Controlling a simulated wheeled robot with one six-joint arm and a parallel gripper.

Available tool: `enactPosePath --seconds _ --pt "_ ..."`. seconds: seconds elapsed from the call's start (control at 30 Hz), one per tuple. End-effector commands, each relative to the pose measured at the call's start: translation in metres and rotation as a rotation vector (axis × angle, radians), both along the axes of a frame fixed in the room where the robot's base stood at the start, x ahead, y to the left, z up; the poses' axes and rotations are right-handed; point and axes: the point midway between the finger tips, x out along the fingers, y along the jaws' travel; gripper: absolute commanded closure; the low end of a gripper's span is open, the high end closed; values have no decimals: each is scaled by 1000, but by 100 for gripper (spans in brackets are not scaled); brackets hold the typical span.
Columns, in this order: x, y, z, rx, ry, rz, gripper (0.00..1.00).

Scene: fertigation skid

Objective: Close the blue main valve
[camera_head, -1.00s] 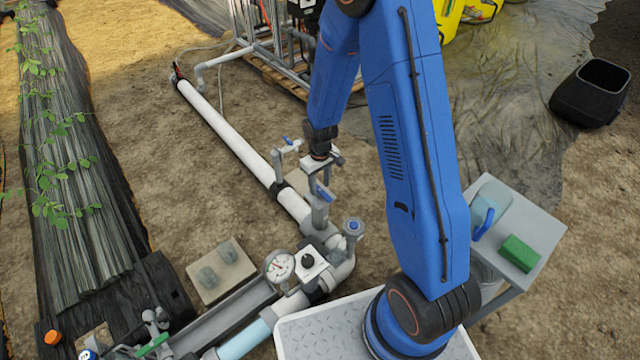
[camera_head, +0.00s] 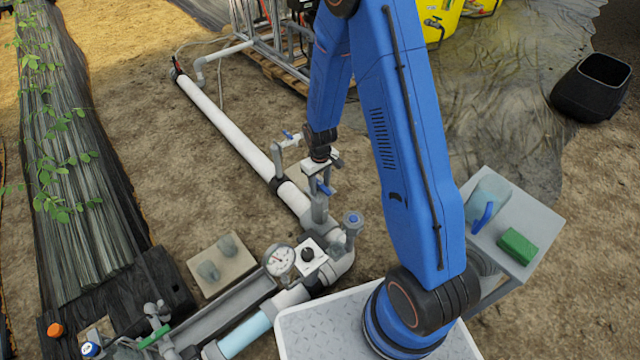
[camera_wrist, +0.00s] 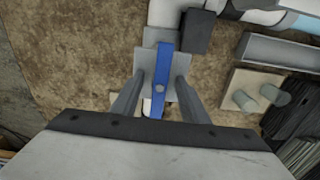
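The blue lever (camera_head: 326,188) of a valve sits on a grey upright body (camera_head: 319,208) by the white pipe's near end. In the wrist view the blue lever (camera_wrist: 161,75) runs lengthwise between my two fingers, with a grey plate under it. My gripper (camera_head: 318,178) is open over this valve, also seen in the wrist view (camera_wrist: 155,88). A gap shows between each finger and the lever, and I see no contact. The lever's near end is partly hidden by my gripper's body.
A smaller blue-handled valve (camera_head: 288,135) stands on a riser just behind. A blue-topped fitting (camera_head: 353,218), a pressure gauge (camera_head: 280,260) and a white box with a black knob (camera_head: 308,256) stand in front. A side table (camera_head: 535,215) is at the right.

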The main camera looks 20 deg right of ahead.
Motion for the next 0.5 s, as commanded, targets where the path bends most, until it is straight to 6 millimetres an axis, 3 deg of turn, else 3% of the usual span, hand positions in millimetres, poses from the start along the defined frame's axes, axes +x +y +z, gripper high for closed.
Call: enactPosePath --seconds 0.07,0.1,0.5 --pt "-2 0 -6 -1 6 0 81" --pt "-2 0 -6 -1 5 0 59" --pt "-2 0 -10 -1 4 0 59"
